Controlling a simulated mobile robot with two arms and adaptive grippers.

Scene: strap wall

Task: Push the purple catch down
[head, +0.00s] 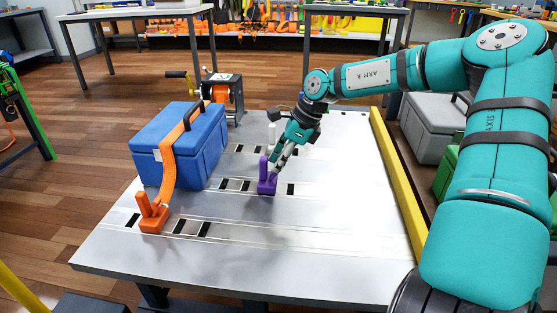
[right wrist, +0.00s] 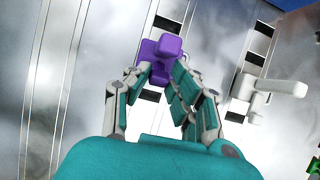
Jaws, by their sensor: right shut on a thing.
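The purple catch (head: 267,181) stands on a rail of the silver table, right of the blue box. It also shows at the top middle of the right wrist view (right wrist: 158,52). My right gripper (head: 275,165) reaches down to it from the upper right. In the right wrist view its two fingertips (right wrist: 157,78) close on the near part of the purple catch. The fingers hide part of it, and I cannot tell how far its lever is tilted. My left gripper is in neither view.
A blue box (head: 205,150) with an orange strap (head: 168,165) over it stands left; the strap runs to an orange catch (head: 152,215). A winch (head: 224,92) stands behind. A white catch (right wrist: 262,95) is close to my right gripper. A yellow bar (head: 398,185) edges the table (head: 300,255); its front is clear.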

